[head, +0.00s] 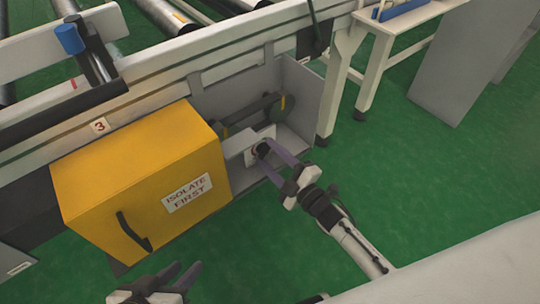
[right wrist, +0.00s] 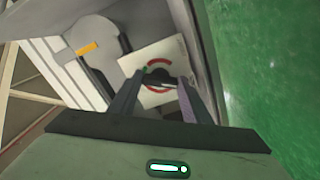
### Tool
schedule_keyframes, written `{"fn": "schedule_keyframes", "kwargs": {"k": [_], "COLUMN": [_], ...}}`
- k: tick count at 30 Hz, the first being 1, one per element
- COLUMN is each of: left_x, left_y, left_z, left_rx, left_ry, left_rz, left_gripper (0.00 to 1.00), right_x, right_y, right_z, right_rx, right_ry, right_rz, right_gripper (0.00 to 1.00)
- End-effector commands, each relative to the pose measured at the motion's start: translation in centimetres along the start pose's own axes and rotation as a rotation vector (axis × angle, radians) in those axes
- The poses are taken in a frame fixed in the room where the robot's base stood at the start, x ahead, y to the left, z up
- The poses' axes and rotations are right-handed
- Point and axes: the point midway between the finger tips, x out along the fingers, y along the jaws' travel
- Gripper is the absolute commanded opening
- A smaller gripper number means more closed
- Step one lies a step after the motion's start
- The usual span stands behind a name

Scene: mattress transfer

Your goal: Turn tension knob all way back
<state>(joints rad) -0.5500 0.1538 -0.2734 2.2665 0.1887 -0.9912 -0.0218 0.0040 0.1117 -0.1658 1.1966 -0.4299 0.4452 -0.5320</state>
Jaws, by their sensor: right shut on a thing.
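The tension knob (head: 263,149) is a small dark knob on a pale plate inside the grey recess beside the yellow cover. In the right wrist view the knob (right wrist: 159,77) sits at the middle of a white plate (right wrist: 178,52) with a red arc and a small green mark around it. My right gripper (head: 273,153) reaches in from the lower right, its fingers shut on the knob. The fingers hide part of the knob and dial. My left gripper (head: 184,273) is at the bottom of the head view, away from the knob, its fingers apart and empty.
The yellow cover (head: 125,165) with a black handle and an "ISOLATE FIRST" label stands left of the recess. A dark belt or lever (head: 240,117) lies above the knob. A roller conveyor runs behind. A white table (head: 405,25) stands at upper right. Green floor is open at right.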

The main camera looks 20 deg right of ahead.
Motion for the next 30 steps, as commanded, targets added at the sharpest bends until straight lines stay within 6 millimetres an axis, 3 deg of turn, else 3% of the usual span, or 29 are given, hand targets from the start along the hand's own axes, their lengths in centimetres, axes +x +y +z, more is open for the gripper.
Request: {"fn": "schedule_keyframes", "kwargs": {"k": [18,19,22,30], "left_x": [-0.04,-0.04,-0.04,-0.04], "left_y": [0.01,0.01,0.02,0.11], "left_z": [0.27,0.26,0.22,0.09], "left_rx": [0.008,0.008,0.007,0.003], "left_ry": [-0.01,-0.009,-0.008,-0.004], "left_rz": [0.002,0.002,0.002,0.003], "left_gripper": [0.31,0.31,0.31,0.31], "right_x": [-0.04,-0.04,-0.04,-0.05], "right_y": [-0.03,-0.04,-0.03,-0.02], "right_z": [-0.03,-0.02,-0.01,-0.01], "right_rx": [-0.051,-0.051,-0.05,-0.046], "right_ry": [0.001,0.001,0.001,0.0], "right_rz": [-0.001,-0.001,-0.001,-0.001], "right_gripper": [0.21,0.46,0.62,0.62]}}
